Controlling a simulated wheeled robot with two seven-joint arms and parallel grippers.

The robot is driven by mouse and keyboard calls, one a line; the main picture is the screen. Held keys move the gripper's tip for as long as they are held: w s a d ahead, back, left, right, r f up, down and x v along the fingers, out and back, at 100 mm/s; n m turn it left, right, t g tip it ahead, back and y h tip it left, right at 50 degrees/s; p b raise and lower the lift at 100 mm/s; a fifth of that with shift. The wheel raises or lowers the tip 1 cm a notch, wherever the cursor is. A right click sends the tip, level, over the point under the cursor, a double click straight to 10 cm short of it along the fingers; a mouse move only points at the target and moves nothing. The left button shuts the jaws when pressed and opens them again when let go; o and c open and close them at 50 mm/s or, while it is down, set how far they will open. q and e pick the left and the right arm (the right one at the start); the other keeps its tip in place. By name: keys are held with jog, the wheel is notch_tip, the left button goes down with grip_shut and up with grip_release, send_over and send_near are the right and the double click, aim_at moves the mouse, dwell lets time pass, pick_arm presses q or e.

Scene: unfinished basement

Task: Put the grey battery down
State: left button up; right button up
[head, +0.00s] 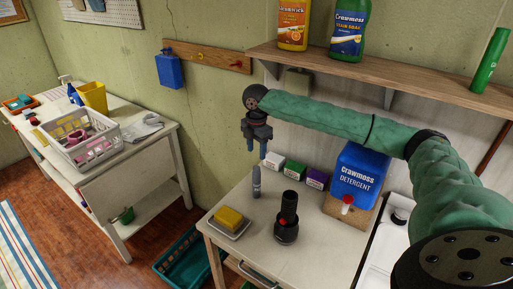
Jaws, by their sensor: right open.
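The grey battery (256,182), a slim grey cylinder, stands upright on the pale worktop (253,262) near its back edge. My right gripper (257,149) points down above the battery, a little apart from it. My right arm, in a green sleeve, comes in from the right. My left gripper is not in view.
A black flashlight (287,220) stands right of the battery. A yellow sponge on a dish (229,222) lies to the left. Small boxes (296,172) and a blue detergent jug (359,177) stand behind and to the right. A wooden shelf (397,76) runs above.

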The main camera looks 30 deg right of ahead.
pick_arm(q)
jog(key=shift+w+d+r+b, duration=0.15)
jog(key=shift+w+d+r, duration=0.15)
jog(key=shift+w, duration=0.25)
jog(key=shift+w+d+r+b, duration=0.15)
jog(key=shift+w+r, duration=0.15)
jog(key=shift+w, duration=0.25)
pick_arm(e)
jog(key=shift+r, duration=1.45)
